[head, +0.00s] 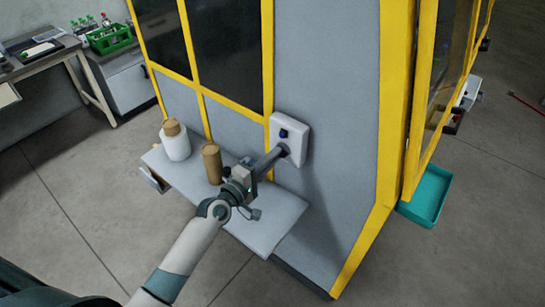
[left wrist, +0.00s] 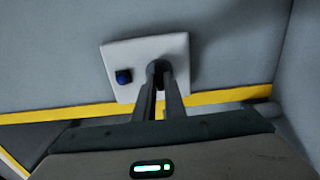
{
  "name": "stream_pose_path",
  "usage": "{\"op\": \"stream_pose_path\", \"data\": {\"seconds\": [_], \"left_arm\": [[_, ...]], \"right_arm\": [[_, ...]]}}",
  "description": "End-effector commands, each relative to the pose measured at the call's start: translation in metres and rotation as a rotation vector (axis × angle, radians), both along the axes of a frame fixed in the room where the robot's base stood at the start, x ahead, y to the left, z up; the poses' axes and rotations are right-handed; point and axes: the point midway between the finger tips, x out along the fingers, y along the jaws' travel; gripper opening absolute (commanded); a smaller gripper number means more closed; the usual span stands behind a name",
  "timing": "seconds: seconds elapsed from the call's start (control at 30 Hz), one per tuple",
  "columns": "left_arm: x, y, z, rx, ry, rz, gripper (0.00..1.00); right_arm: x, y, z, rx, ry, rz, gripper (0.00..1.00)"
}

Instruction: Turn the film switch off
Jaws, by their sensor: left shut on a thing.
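The film switch is on a white switch box (head: 291,138) on the grey side panel of the machine. The box also shows in the left wrist view (left wrist: 119,63), with a dark blue knob or lamp (left wrist: 124,77) on its left part. The same blue part (head: 284,134) shows in the head view. My left gripper (head: 281,151) reaches the lower part of the box. In the left wrist view its two fingers (left wrist: 159,76) are closed around a dark round knob (left wrist: 154,67), largely hidden by the fingertips. My right gripper is not in view.
A grey shelf (head: 262,222) juts out below the box, holding a white roll (head: 175,145) and a brown roll (head: 212,163). A teal tray (head: 427,197) hangs at the right. A desk and a green crate (head: 109,38) stand at the back left.

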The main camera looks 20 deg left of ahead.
Motion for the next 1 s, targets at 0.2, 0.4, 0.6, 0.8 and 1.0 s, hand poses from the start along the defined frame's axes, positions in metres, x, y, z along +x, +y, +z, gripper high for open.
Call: {"op": "stream_pose_path", "data": {"seconds": [0.2,0.4,0.6,0.8,1.0], "left_arm": [[0.0,0.0,0.0,-0.004,0.0,0.001,0.0],[0.0,0.0,0.0,-0.003,0.001,0.0,0.29],[0.0,0.0,0.0,-0.002,0.001,0.0,0.29],[-0.003,0.001,-0.001,-0.002,0.001,0.0,0.29],[-0.019,0.007,-0.003,-0.001,0.003,0.0,0.29]], "right_arm": [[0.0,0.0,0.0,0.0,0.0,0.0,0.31],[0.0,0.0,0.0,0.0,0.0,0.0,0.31],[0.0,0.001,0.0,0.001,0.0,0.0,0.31],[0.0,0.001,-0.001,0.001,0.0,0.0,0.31],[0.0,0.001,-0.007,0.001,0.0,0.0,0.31]]}}
